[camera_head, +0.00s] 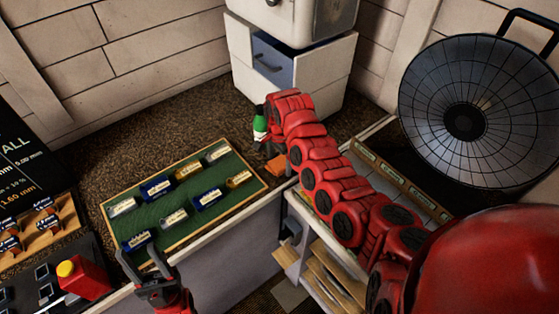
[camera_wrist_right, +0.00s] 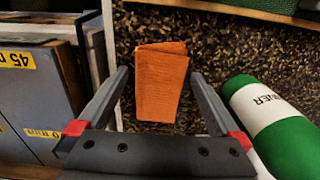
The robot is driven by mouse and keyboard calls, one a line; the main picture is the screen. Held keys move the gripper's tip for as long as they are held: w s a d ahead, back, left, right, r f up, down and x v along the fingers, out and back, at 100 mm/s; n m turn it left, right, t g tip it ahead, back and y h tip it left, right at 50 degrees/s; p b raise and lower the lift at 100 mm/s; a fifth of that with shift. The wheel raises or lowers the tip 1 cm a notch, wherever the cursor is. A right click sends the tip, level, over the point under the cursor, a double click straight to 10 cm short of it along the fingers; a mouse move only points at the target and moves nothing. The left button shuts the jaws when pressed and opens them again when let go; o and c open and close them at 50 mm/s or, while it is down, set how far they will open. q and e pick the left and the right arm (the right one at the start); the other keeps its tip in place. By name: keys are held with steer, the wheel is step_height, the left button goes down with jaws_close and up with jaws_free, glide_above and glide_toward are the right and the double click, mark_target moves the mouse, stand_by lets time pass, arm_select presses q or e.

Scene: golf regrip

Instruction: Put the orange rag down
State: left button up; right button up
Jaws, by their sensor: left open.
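The folded orange rag (camera_head: 276,166) lies flat on the dark speckled counter, right of the green tray. In the right wrist view the rag (camera_wrist_right: 161,84) lies between the two fingers of my right gripper (camera_wrist_right: 159,73). There is a gap between each finger and the rag, so this gripper is open and holds nothing. My right arm reaches in from the right and partly hides its gripper in the head view. My left gripper (camera_head: 153,274) is open and empty at the front edge of the green tray.
The green tray (camera_head: 148,212) carries several small labelled blocks. Speckled counter behind the tray is clear.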

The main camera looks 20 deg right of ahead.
mark_target(279, 162)
steer(key=shift+r, duration=0.25)
steer(key=shift+w+r, duration=0.1)
steer(key=shift+r+b, duration=0.4)
step_height(279, 162, up, 4)
steer(key=shift+f+b, duration=0.2)
steer(key=shift+b, duration=0.7)
step_height(279, 162, up, 7)
